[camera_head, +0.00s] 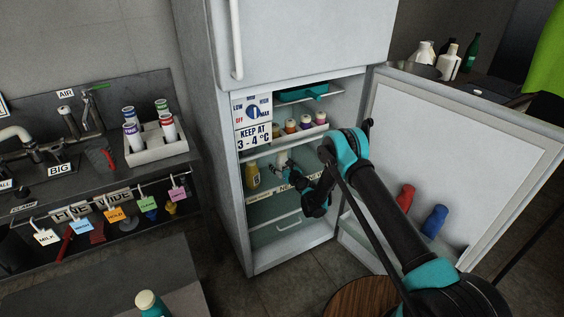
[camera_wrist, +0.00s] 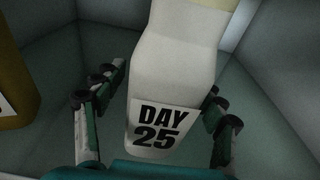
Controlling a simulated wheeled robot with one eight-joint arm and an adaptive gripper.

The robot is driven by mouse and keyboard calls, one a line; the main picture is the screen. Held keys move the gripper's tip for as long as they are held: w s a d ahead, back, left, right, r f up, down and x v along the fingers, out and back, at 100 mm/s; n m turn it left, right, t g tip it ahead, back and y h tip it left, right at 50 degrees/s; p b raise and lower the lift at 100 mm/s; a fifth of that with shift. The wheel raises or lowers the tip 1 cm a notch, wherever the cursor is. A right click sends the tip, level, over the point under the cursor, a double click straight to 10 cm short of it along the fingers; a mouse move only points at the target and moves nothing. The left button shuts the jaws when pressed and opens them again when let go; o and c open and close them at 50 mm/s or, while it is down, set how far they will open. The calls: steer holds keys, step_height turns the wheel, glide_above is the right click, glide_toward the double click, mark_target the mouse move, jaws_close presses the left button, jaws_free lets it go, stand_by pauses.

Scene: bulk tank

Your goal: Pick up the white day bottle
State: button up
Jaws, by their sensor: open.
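The white day bottle (camera_wrist: 172,75) stands close in front of my gripper in the wrist view, with a label reading "DAY 25" facing me. My gripper (camera_wrist: 160,108) is open, with one finger on each side of the bottle. I cannot tell whether either finger touches it. In the head view, my gripper (camera_head: 292,180) reaches into the open fridge at the middle shelf. The white bottle (camera_head: 282,158) shows there partly, behind the gripper. The bottle's top is cut off in the wrist view.
A yellow bottle (camera_head: 252,176) stands left of the white one on the same shelf; it shows at the wrist view's left edge (camera_wrist: 22,85). Several small bottles (camera_head: 305,123) fill the shelf above. The open fridge door (camera_head: 440,150) stands right of my arm, holding red (camera_head: 405,197) and blue (camera_head: 434,221) bottles.

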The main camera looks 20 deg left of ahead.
steer(key=shift+w+a+f, duration=0.1)
steer(key=shift+w+a, duration=0.25)
steer(key=shift+a, duration=0.05)
steer(key=shift+c, duration=0.4)
steer(key=c, duration=1.5)
